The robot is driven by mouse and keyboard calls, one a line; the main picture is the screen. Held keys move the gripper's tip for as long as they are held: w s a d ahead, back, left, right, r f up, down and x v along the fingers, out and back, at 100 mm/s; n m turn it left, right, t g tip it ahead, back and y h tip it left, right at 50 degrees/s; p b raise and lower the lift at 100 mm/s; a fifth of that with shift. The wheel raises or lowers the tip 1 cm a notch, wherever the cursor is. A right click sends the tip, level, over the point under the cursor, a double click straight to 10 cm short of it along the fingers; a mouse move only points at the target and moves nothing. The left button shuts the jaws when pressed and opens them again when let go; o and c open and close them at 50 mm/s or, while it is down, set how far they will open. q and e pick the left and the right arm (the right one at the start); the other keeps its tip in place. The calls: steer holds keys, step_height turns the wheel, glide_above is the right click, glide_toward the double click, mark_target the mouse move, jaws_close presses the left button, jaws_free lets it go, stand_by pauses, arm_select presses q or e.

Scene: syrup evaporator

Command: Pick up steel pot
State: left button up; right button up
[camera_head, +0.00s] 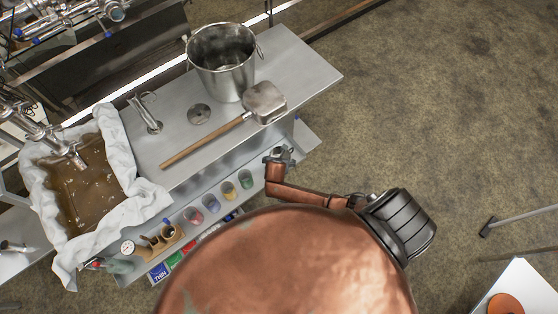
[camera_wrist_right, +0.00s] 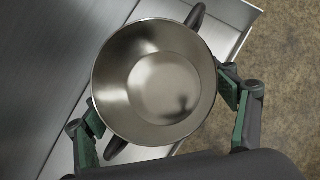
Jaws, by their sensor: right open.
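A round steel pot (camera_wrist_right: 155,85) with two dark handles shows from above in the right wrist view, its inside empty. My right gripper (camera_wrist_right: 161,104) is open, with one green-padded finger on each side of the pot. Whether the pads touch its wall I cannot tell. In the head view a tall steel pot (camera_head: 222,62) with metal side handles stands on the steel table (camera_head: 305,68). I cannot match the dark-handled pot to anything in the head view. Neither of my grippers shows in the head view.
A long-handled steel scoop (camera_head: 264,101) lies on the table near the tall pot. A cloth-lined basin (camera_head: 85,180) of brown liquid is at left. Several coloured cups (camera_head: 212,202) sit on a lower shelf. A large copper dome (camera_head: 290,265) blocks the bottom middle. Floor at right is mostly open.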

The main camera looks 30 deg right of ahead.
steer(key=shift+c, duration=0.7)
steer(key=c, duration=1)
steer(key=shift+r, duration=0.2)
